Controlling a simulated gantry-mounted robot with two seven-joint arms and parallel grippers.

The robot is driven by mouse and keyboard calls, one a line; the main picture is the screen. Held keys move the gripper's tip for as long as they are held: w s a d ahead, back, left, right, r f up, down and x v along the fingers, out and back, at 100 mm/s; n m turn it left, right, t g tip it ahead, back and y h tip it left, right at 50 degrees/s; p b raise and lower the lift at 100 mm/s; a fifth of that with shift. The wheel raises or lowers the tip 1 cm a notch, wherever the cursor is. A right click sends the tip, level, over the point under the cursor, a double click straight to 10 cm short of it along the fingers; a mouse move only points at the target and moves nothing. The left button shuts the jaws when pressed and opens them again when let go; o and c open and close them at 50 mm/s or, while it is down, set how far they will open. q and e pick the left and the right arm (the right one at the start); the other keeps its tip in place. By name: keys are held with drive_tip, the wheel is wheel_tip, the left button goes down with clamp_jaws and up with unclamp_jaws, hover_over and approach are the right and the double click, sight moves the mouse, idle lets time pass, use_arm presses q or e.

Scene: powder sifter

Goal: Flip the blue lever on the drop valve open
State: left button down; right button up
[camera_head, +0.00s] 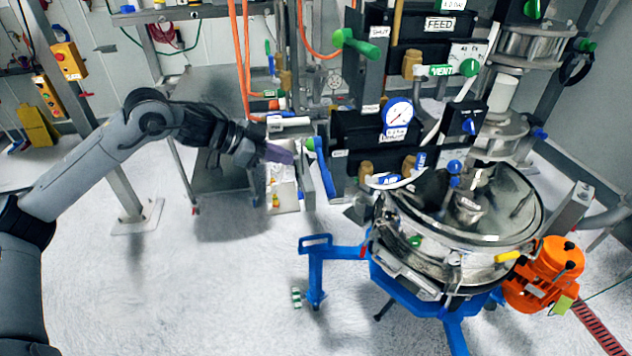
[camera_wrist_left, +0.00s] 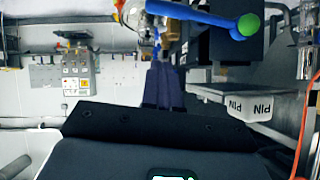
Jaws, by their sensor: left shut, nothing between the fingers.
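The blue lever (camera_head: 325,172) with a green knob hangs at the left side of the black sifter panel in the head view. In the left wrist view the blue lever (camera_wrist_left: 205,16) runs sideways from a metal valve fitting (camera_wrist_left: 165,25) to its green end on the right. My left gripper (camera_head: 288,156) is shut and empty, just left of the lever, with a gap between. In the left wrist view the left gripper's fingertips (camera_wrist_left: 160,66) lie together just below the valve fitting. I cannot tell there whether they touch it. My right gripper is not in view.
The round steel sifter (camera_head: 455,225) stands right on a blue frame (camera_head: 318,265), with an orange motor (camera_head: 545,275) beside it. A grey metal cart (camera_head: 215,160) stands behind my left forearm. A white box marked PIN (camera_wrist_left: 255,105) is right of the fingers.

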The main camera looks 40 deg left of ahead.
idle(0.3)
use_arm(q)
drive_tip(key=s+a+f+p+x, duration=0.1)
drive_tip(key=p+x, duration=0.5)
drive_tip(key=x, duration=0.6)
drive_tip(key=shift+w+f, duration=0.25)
drive_tip(key=shift+f, duration=0.65)
